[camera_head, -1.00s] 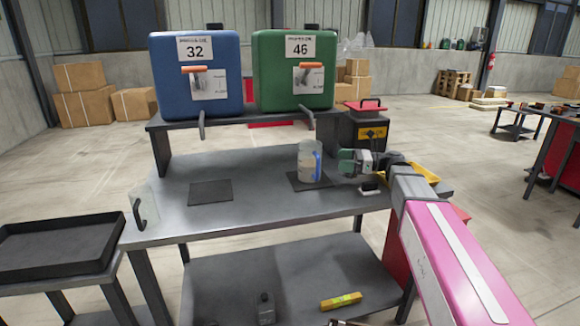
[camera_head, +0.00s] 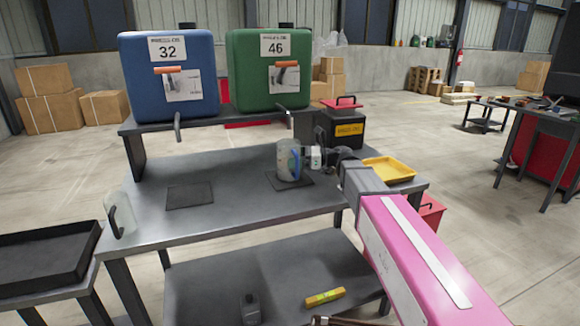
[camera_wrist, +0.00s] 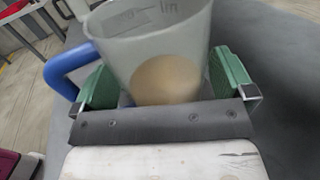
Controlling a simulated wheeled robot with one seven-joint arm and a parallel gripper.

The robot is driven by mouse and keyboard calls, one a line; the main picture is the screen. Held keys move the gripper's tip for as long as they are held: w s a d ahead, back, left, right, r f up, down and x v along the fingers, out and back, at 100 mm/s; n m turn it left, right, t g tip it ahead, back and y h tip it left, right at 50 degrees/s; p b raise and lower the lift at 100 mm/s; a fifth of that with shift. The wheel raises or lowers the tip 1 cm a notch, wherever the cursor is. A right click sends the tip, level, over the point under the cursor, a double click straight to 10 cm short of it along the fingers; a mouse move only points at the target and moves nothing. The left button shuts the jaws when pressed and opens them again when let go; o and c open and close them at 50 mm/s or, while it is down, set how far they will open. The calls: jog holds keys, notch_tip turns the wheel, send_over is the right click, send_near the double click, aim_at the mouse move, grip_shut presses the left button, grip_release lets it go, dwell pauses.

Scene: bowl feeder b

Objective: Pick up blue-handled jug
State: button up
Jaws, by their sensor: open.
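The blue-handled jug (camera_head: 287,160) is clear and stands upright on the right dark mat (camera_head: 304,183) on the grey workbench. It holds something pale at its bottom. In the wrist view the jug (camera_wrist: 150,45) sits between the two green finger pads of my open gripper (camera_wrist: 168,85), with its blue handle (camera_wrist: 68,68) out to the left, beside the left pad. A small gap seems to show at the right pad; contact on the left is unclear. In the head view my gripper (camera_head: 306,158) is at the jug's right side, its far finger hidden.
A dark-handled clear jug (camera_head: 120,215) stands at the bench's left edge. Blue (camera_head: 168,75) and green (camera_head: 268,68) tanks sit on the raised shelf behind. A yellow tray (camera_head: 390,170) and a red-topped black box (camera_head: 342,125) are to the right. The left mat (camera_head: 189,196) is empty.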

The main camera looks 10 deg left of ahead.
jog(key=shift+s+a, duration=0.1)
jog(key=shift+a, duration=0.65)
jog(key=c, duration=0.8)
jog(key=shift+r, duration=0.1)
